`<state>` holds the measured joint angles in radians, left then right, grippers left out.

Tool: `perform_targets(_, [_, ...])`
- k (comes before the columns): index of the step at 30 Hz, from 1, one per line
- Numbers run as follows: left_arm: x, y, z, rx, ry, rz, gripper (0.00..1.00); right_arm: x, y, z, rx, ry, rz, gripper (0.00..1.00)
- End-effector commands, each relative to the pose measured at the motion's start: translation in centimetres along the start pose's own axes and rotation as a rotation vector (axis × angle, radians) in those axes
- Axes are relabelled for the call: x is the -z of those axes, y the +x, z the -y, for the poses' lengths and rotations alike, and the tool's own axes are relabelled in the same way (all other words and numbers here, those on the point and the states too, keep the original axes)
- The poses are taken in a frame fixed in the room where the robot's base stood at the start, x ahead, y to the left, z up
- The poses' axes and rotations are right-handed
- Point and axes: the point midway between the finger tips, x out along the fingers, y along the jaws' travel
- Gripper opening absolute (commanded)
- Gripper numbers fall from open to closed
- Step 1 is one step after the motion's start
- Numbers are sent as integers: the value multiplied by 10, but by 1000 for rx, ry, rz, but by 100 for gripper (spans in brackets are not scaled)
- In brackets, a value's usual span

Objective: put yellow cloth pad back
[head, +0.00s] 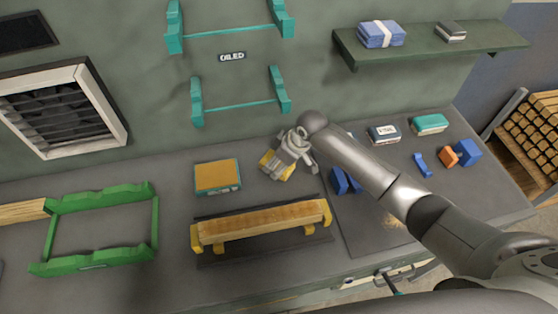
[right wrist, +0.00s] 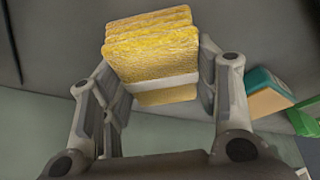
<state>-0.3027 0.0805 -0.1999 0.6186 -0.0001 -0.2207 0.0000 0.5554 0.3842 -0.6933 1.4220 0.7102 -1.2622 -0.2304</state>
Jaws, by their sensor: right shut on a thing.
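The yellow cloth pad (right wrist: 152,55) is a folded stack with a pale band. It sits between the fingers of my right gripper (right wrist: 158,85), which is shut on it. In the head view, my right gripper (head: 283,163) is over the back of the bench, and a little of the yellow pad (head: 267,160) shows below it; the rest is hidden. I cannot tell whether the pad touches the bench. My left gripper is not in view.
A teal box with orange top (head: 218,176) lies left of the gripper. A wooden bar (head: 262,222) rests on yellow supports in front. A green cradle (head: 100,255) stands left. A wall shelf (head: 430,45) holds a blue cloth stack (head: 382,34). Blue blocks (head: 342,182) lie right.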

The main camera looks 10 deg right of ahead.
Motion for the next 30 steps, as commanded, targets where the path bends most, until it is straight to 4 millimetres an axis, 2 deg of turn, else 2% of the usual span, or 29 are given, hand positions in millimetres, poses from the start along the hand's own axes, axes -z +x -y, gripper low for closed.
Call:
perform_targets(1, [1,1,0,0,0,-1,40,-1,2,0,1,0,1,38])
perform_targets(2, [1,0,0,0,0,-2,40,-1,2,0,0,0,0,60])
perform_targets(6, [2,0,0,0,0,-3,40,-1,1,0,0,0,1,78])
perform_targets(15, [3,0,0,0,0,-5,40,0,1,0,0,0,0,78])
perform_targets(20, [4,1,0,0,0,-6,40,1,-7,0,-1,0,-2,78])
perform_targets(23, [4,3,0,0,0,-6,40,1,-20,-1,-2,-1,-2,78])
perform_targets(30, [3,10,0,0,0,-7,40,1,-70,-1,-3,-2,-4,78])
